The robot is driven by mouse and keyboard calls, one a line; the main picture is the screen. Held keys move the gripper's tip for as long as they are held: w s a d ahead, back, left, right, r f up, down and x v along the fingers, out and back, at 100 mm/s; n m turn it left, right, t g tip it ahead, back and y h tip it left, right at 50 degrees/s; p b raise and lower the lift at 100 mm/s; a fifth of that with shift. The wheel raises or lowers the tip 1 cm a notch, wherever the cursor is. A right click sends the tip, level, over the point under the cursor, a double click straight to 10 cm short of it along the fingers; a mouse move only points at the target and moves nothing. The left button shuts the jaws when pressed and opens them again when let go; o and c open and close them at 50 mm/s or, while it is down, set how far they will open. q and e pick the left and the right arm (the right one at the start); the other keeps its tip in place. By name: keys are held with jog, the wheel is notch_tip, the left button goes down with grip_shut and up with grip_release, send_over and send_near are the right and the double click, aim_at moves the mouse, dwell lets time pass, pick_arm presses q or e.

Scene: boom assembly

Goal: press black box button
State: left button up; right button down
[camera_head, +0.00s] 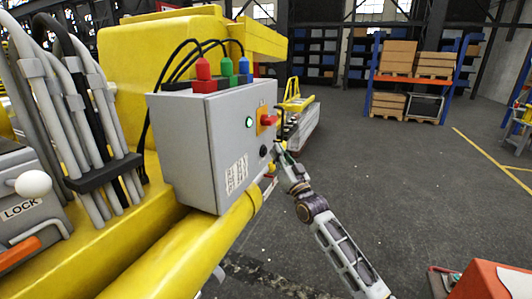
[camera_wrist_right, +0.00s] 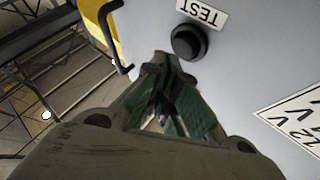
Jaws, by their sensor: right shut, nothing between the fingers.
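A grey control box (camera_head: 185,150) is fixed on the yellow boom. Its right face carries a black round button (camera_head: 263,151), a red knob (camera_head: 268,120) and a lit green light (camera_head: 249,122). In the right wrist view the black button (camera_wrist_right: 188,42) sits below a TEST label (camera_wrist_right: 202,12). My right gripper (camera_head: 279,150) is beside that face, near the black button. In the wrist view its closed fingertips (camera_wrist_right: 160,62) are just below and left of the button; I cannot tell whether they touch it. Nothing is between the fingers. My left gripper is not seen.
Red, green and blue connectors (camera_head: 222,72) with black cables stand on the box. A yellow boom tube (camera_head: 200,245) runs below it. A shelf with boxes (camera_head: 410,75) stands far back. The floor at right is mostly clear.

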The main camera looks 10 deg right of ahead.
jog(key=shift+s+d, duration=0.75)
jog(key=shift+d, duration=0.3)
jog(key=shift+s+d, duration=0.7)
jog(key=shift+d, duration=0.35)
